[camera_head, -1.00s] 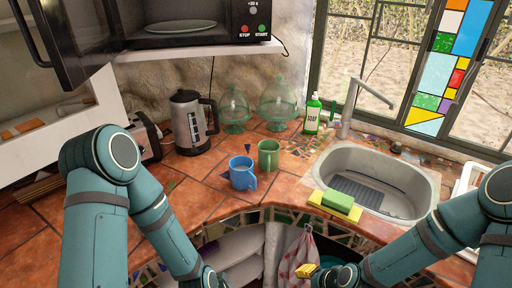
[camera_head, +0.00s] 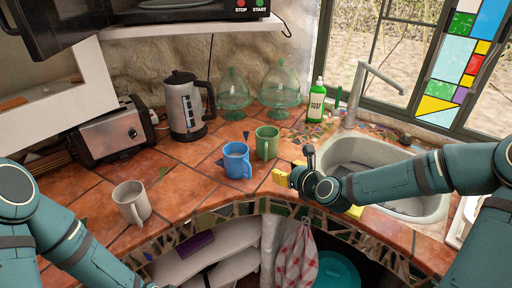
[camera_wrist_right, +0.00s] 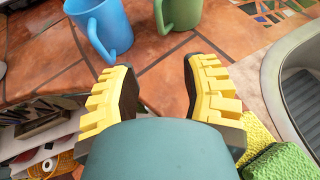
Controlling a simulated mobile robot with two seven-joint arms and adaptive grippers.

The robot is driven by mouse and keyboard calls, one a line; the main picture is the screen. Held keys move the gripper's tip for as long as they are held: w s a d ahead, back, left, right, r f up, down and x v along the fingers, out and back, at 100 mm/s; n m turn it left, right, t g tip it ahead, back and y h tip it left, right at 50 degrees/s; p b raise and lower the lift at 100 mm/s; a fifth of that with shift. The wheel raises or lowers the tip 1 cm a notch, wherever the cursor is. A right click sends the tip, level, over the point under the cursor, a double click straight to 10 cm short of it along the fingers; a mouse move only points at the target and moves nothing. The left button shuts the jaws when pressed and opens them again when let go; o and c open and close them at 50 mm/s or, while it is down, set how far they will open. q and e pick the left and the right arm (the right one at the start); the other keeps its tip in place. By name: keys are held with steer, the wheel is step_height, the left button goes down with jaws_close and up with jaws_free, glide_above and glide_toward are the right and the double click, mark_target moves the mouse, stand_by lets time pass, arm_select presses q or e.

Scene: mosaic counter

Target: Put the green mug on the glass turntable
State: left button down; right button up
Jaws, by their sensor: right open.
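The green mug (camera_head: 267,142) stands upright on the tiled counter, just right of and behind the blue mug. In the right wrist view the green mug (camera_wrist_right: 179,14) is at the top, beyond my fingertips. My right gripper (camera_head: 287,175) is open and empty over the counter, in front of the green mug and to its right. Its yellow-padded fingers (camera_wrist_right: 162,80) are spread in the wrist view, apart from both mugs. The glass turntable (camera_head: 172,4) is inside the microwave, cut off by the top edge. My left gripper is out of view; only its arm shows.
The blue mug (camera_head: 236,160) stands close beside the green one. A white mug (camera_head: 132,202) is at the front left. A kettle (camera_head: 184,106), toaster (camera_head: 110,135) and glass domes (camera_head: 234,92) stand behind. The sink (camera_head: 430,206) is right. The microwave door (camera_head: 55,30) hangs open.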

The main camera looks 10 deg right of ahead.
mark_target(266, 159)
steer(key=b+x, duration=0.1)
steer(key=x, duration=0.7)
steer(key=shift+f, duration=0.15)
steer(key=shift+b+x, duration=0.55)
steer(key=shift+x, duration=2.1)
steer(key=shift+w+d, duration=0.1)
steer(key=shift+d, duration=0.1)
jaws_close()
steer(key=shift+r, duration=0.25)
